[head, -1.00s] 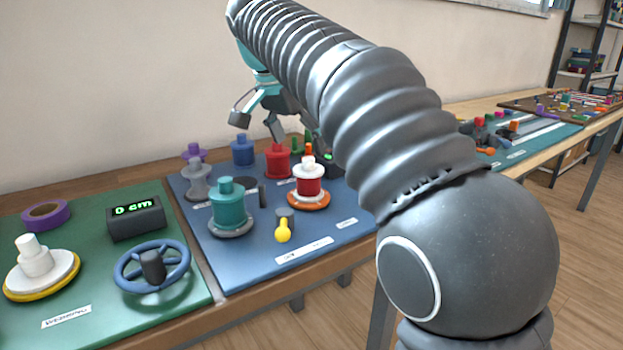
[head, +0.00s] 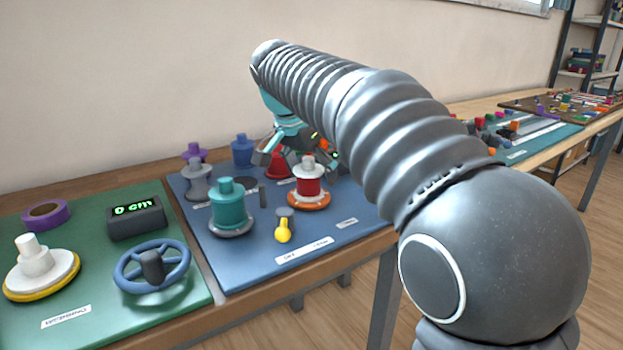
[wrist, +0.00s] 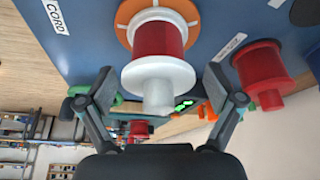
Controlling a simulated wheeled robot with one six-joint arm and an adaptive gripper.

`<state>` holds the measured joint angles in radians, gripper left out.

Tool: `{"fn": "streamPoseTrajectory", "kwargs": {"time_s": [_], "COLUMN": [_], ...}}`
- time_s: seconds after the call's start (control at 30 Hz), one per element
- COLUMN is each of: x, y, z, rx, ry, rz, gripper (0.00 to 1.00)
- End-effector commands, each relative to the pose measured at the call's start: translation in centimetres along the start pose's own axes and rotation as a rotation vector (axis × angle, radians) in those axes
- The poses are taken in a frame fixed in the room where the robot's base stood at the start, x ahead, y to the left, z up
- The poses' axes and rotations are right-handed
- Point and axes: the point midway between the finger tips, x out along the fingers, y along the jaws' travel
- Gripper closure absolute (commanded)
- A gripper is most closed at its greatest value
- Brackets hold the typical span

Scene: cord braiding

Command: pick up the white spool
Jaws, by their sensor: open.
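The white spool (head: 308,167) has white ends and a red winding. It stands upright on an orange ring (head: 318,204) on the blue mat. In the wrist view, the white spool (wrist: 158,80) fills the top middle, its white end toward me. My gripper (wrist: 159,86) is open and empty, one finger on each side of the spool's white end, with gaps between.
A red spool (wrist: 262,72) stands close to the right finger in the wrist view. Teal (head: 231,205), grey (head: 197,183) and blue (head: 241,152) spools stand to the left. A yellow-tipped lever (head: 283,232) is in front. A white knobbed disc (head: 38,268) sits on the green mat.

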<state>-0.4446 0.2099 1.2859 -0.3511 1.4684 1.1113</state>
Motion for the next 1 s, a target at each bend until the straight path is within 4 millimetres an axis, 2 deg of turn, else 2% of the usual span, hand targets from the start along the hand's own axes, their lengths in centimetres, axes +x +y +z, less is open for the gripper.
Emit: {"fn": "streamPoseTrajectory", "kwargs": {"time_s": [0.03, 0.2, 0.27, 0.67, 0.87, 1.0], "x": [0.0, 0.0, 0.0, -0.3, -1.9, -3.7], "y": [0.0, 0.0, 0.0, -0.1, -0.1, -0.1], "z": [0.0, 0.0, 0.0, -0.1, -0.8, -1.6], "rx": [0.000, 0.000, 0.000, -0.001, 0.001, 0.003], "ry": [0.000, 0.000, 0.000, -0.001, 0.001, 0.002], "rz": [0.000, 0.000, 0.000, -0.001, -0.002, -0.003], "gripper": [0.16, 0.58, 0.70, 0.70, 0.70, 0.70]}}
